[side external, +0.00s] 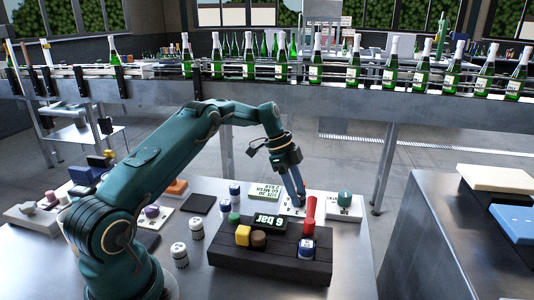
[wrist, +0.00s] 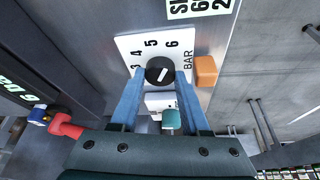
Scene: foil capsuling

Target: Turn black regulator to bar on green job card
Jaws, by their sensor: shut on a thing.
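The black regulator (wrist: 153,75) is a round knob with a white pointer line on a white scale plate (wrist: 126,46) marked 3, 4, 5, 6 and BAR. The line tilts up and right in the wrist view, roughly toward the 5–6 side. My gripper (wrist: 160,74) is shut on the knob, one blue finger on each side. In the side view my gripper (side external: 299,194) points down behind the red lever, and the knob is hidden. A dark green card (side external: 265,222) reads "6 bar". A pale green card (side external: 264,188) has upside-down print, too small to read surely.
The red lever (side external: 309,214) stands close in front of my gripper. A dark block (side external: 262,263) holds yellow, brown and blue-and-white pieces. A teal knob (side external: 345,199) is to the right; an orange block (wrist: 206,70) sits beside the scale plate. Bottles line a conveyor behind.

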